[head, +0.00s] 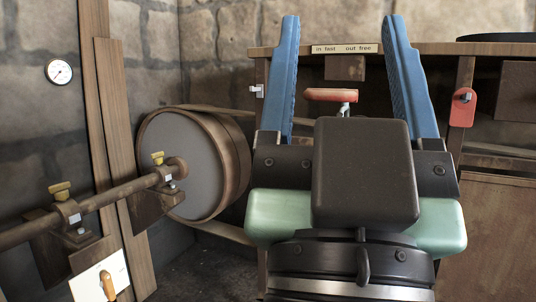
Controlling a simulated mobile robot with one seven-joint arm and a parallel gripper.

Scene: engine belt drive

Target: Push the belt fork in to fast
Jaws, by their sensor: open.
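My gripper (342,40) is open, with its two blue fingers spread wide and pointing up and away in the head view. A red handle (330,95) on a small metal post shows between the fingers, below the label plate (344,49) that reads "in fast" and "out free". The handle appears to belong to the belt fork. The fingers stand on either side of it in the picture. I cannot tell how far it is from them. The lower part of its post is hidden behind my gripper's body.
A large drum pulley (180,165) sits on a horizontal shaft (111,194) with yellow-topped bearings at left. A wooden bench frame (462,82) stands behind my gripper, with a red lever plate (463,107) at right.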

